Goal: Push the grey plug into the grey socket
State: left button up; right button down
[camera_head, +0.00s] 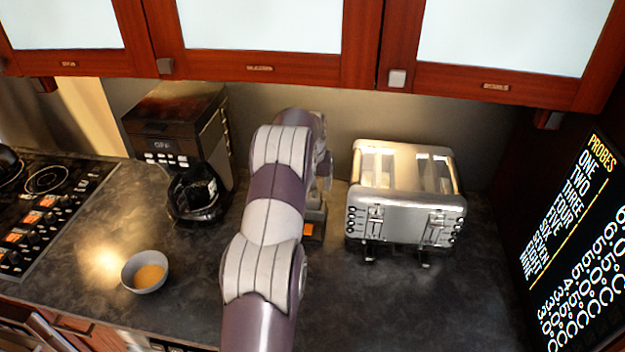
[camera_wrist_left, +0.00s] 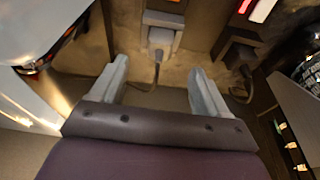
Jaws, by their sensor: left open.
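In the left wrist view, my left gripper (camera_wrist_left: 158,68) is open, with one pale finger on each side and nothing gripped. Past the fingertips, near the top middle, a grey socket (camera_wrist_left: 163,18) is on the wall. A light grey plug (camera_wrist_left: 161,39) is just below it, with a dark cord hanging down between the fingers. I cannot tell how far the plug sits in the socket. In the head view, my left arm covers this area and hides the plug and socket. My right gripper is not in view.
A second, dark plug (camera_wrist_left: 240,54) with a cord is to the right, near red-lit parts. A silver toaster (camera_head: 405,195) stands right of my arm, a coffee maker (camera_head: 180,140) left. A bowl (camera_head: 145,271) stands front left. The counter's front right is clear.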

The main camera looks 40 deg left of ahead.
pick_arm(q)
jog(key=v, duration=0.4)
jog(key=shift+b, duration=0.3)
jog(key=shift+w+a, duration=0.1)
